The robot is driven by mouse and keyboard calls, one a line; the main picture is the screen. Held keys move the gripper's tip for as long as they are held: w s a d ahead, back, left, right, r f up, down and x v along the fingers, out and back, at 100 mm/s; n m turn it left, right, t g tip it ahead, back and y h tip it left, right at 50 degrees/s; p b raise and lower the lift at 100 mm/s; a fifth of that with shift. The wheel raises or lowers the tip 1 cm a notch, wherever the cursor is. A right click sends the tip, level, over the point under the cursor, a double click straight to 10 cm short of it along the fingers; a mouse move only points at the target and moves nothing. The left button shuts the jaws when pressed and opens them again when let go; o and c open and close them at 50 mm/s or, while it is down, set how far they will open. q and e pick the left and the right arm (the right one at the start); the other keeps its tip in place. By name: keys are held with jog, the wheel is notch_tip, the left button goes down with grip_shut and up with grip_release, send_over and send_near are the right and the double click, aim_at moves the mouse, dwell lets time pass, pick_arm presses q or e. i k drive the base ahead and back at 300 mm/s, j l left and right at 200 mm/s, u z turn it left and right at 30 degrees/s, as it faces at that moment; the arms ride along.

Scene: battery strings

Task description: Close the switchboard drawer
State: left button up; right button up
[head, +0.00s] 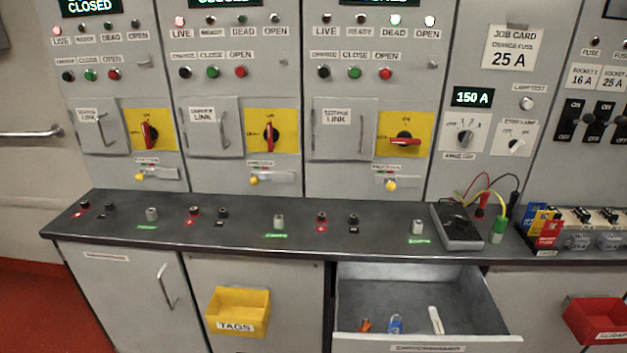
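The switchboard drawer (432,341) stands pulled open below the counter, right of centre in the head view. Its grey interior shows, and its front carries a label that is cut by the bottom of the picture. Inside lie a small orange item (366,325), a blue padlock (395,324) and a white strip-like item (436,320). Neither of my grippers shows in the head view.
A dark counter (110,232) with terminals runs across above the drawer. A yellow TAGS bin (238,311) hangs on the front to its left, and a red bin (598,322) to its right. A meter with leads (457,227) sits on the counter.

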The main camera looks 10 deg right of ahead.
aim_at(472, 320)
jog(key=z, duration=1.2)
